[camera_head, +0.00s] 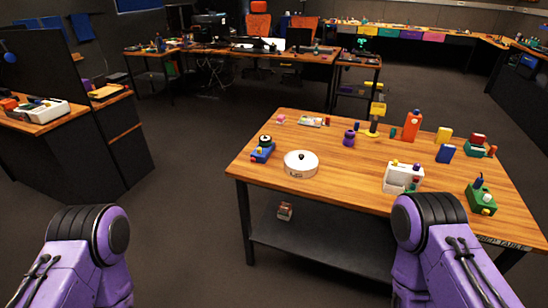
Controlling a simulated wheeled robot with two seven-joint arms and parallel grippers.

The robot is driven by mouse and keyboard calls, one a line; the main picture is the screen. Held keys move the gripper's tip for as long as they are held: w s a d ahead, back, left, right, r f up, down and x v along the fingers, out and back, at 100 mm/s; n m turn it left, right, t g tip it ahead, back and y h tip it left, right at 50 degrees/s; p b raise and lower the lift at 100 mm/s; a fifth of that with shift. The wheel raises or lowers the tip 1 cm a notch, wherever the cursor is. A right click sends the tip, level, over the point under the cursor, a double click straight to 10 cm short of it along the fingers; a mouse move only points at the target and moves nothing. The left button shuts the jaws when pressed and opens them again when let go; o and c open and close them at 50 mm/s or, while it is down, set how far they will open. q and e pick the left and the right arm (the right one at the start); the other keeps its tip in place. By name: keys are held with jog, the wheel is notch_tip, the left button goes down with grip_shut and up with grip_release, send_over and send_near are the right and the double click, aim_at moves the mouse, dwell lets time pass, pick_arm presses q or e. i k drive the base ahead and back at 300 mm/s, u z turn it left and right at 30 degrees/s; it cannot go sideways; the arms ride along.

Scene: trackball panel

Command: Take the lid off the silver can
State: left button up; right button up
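A low, round, whitish-silver can (301,170) stands on the wooden table near its front left. Its lid (297,158) sits on top and has a small dark knob. It is the only thing in view that looks like the lidded can. Only purple and black links of my two arms show, at the lower left and lower right. Both grippers are out of the picture, so their fingers cannot be seen. Nothing of mine touches the can.
The table (340,185) also holds a blue block with a dark round top (262,150), a purple object (349,138), a white box (403,177), an orange bottle (412,126) and a green block (481,198). Bare wood lies right of the can. The floor before the table is clear.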

aim_at(300, 160)
jog(key=u, duration=0.45)
jog(key=i, duration=0.4)
jog(key=u, duration=0.25)
